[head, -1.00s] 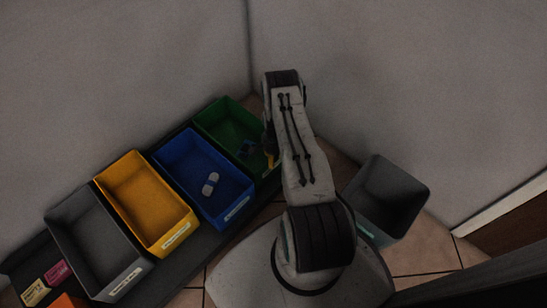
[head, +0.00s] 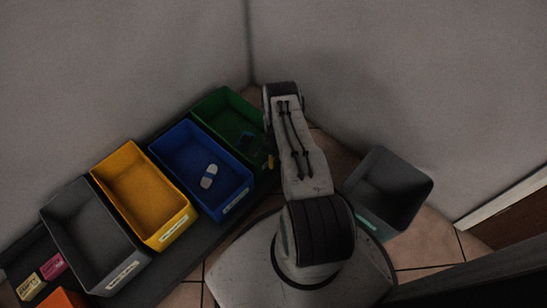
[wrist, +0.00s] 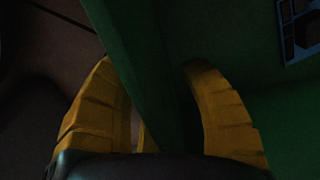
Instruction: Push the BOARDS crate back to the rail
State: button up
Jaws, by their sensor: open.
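The green crate (head: 222,105) stands at the far end of the row in the head view, partly behind my arm. A dark blue board-like piece (head: 254,141) lies in it. No label on it is in view, so I cannot read whether it says BOARDS. My gripper (wrist: 147,66) is open in the wrist view, its yellow fingers on either side of a green crate wall (wrist: 150,85). I cannot tell whether they touch it. A blue piece (wrist: 301,28) shows inside the crate. In the head view my gripper is mostly hidden by the arm.
Blue (head: 172,136), yellow (head: 111,158) and grey (head: 66,205) crates stand in line on a dark shelf (head: 190,250). A grey bin (head: 412,192) stands on the tiled floor at right. Walls meet behind the green crate.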

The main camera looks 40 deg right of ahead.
jog(key=shift+o, duration=0.3)
grip_shut()
dwell(0.4)
